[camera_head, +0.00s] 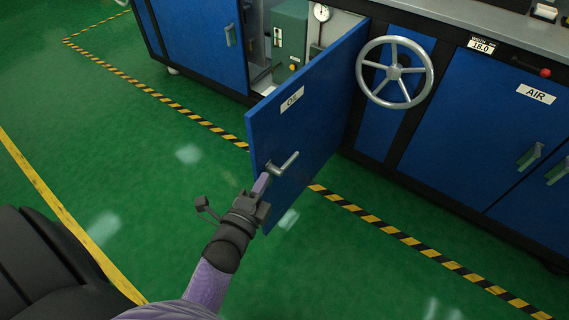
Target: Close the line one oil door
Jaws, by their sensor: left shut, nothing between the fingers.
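The blue oil door (310,122), with a white "OIL" label, stands wide open and swung out from the machine. A silver lever handle (283,166) sits near its free edge. My left gripper (262,186) is at the door's outer face, just below and left of the handle. Its fingers are shut with nothing between them. I cannot tell whether they touch the door. Behind the door the open compartment shows a green box (289,38) and a round gauge (322,12). My right gripper is not in view.
A grey handwheel (394,72) juts out right of the door hinge. A blue "AIR" door (487,125) is shut at the right, and another blue door (205,45) is shut at the left. Yellow-black tape (400,235) runs along the green floor, which is clear.

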